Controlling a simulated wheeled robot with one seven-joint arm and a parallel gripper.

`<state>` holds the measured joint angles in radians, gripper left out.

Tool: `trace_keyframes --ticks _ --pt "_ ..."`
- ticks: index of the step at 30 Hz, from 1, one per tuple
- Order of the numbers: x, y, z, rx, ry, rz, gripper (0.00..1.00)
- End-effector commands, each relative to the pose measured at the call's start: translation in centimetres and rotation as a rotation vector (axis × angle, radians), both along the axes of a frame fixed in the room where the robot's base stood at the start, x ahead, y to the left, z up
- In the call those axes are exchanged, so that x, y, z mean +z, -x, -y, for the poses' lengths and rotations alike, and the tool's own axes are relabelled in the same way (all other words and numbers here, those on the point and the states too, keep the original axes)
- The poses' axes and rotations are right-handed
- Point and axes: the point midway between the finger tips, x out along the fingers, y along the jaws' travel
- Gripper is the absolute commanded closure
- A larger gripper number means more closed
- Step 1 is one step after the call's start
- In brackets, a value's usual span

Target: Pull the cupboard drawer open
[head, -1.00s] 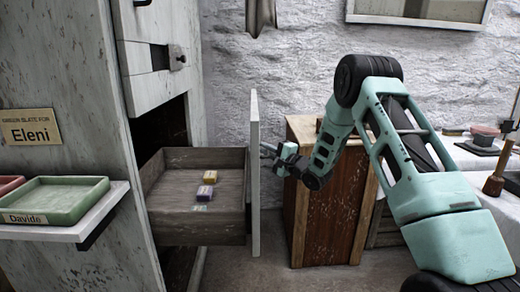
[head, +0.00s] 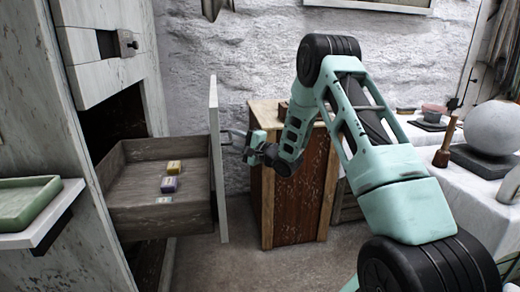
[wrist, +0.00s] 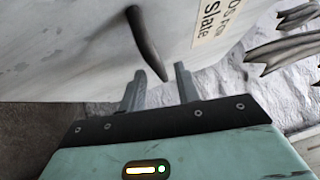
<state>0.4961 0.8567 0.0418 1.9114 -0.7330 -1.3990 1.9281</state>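The cupboard drawer (head: 160,217) stands well out of the cupboard in the head view, its inside visible. Its pale front panel (head: 218,165) faces right, edge-on to the head camera. My gripper (head: 233,133) is just right of this panel. In the wrist view, my gripper (wrist: 160,75) has its two grey fingers apart. A dark peg-like handle (wrist: 147,42) sticks out from the pale panel, its tip lying between the fingers in the picture with a gap on both sides. I see no contact. The handle is hardly visible in the head view.
A yellow block (head: 174,167), a purple block (head: 169,185) and a small flat piece lie in the drawer. A wooden cabinet (head: 300,195) stands behind my forearm. A green tray (head: 25,200) sits on a shelf at left. A cloth-covered table (head: 400,175) is at right.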

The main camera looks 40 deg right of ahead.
Motion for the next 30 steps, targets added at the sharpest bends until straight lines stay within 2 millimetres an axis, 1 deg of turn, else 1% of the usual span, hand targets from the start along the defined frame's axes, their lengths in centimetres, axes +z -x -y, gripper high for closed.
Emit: trace_keyframes --ticks 1,9,15,18,21,25,30 --pt "0.0 1.2 0.5 -0.004 -0.003 -0.003 0.68" --pt "-0.9 7.3 2.1 -0.005 -0.002 -0.004 0.68" --pt "-1.4 11.3 3.0 -0.004 -0.003 -0.003 0.68" --pt "-1.7 12.7 3.4 -0.004 -0.001 -0.002 0.68" --pt "-1.8 13.6 3.6 -0.001 -0.002 -0.003 0.68" --pt "-1.9 14.1 3.7 -0.001 -0.001 0.000 0.68" --pt "-1.9 14.2 3.7 0.000 0.000 0.000 0.68"
